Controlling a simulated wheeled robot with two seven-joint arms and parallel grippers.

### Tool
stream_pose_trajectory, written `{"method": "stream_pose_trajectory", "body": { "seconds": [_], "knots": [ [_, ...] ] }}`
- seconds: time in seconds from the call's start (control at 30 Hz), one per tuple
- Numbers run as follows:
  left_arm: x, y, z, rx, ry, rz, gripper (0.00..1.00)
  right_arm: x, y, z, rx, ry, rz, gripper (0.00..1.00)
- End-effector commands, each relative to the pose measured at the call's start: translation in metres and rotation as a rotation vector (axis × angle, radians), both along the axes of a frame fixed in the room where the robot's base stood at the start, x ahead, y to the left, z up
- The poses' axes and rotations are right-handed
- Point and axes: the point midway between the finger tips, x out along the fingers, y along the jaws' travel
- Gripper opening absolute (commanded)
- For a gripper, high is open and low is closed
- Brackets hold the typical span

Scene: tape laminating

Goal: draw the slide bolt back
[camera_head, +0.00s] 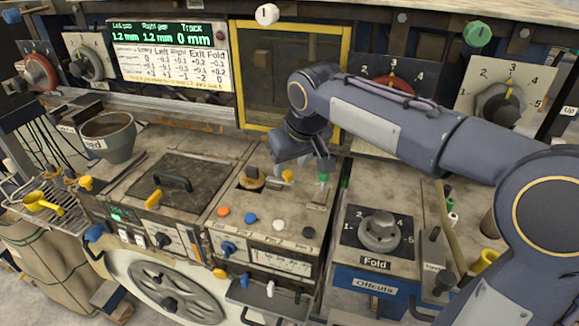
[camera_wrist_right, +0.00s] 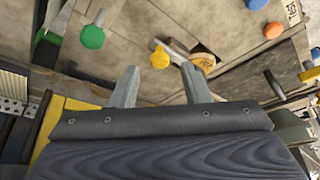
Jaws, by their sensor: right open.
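A yellow knob (camera_head: 287,175) on a short grey metal bar, which looks like the slide bolt, sits on the worn bench top beside a round wooden piece (camera_head: 252,179). In the right wrist view the yellow knob (camera_wrist_right: 160,58) lies just beyond and between my fingertips, with the wooden piece (camera_wrist_right: 203,57) to its right. My right gripper (camera_head: 301,165) is open and empty, above the bench by the knob; in its wrist view the open fingers (camera_wrist_right: 160,86) are apart and do not visibly touch the knob. My left gripper is out of view.
A green knob (camera_head: 323,177) stands close to the right of my right gripper. A yellow-framed window (camera_head: 238,75) rises behind. Orange, blue and white buttons (camera_head: 250,218) lie in front. A Fold dial (camera_head: 380,230) is at right, a handled hatch (camera_head: 168,190) at left.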

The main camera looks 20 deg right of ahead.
Motion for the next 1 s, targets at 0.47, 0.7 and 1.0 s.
{"method": "stream_pose_trajectory", "body": {
  "seconds": [0.47,0.7,1.0],
  "knots": [
    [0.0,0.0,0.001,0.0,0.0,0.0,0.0,0.009,0.002,-0.021,0.0,-0.001,0.0,0.42],
    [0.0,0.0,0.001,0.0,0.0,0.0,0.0,0.009,0.002,-0.021,0.0,-0.001,0.0,0.15],
    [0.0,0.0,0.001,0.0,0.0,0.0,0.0,0.009,0.002,-0.021,0.0,-0.001,0.0,0.0]
  ]
}}
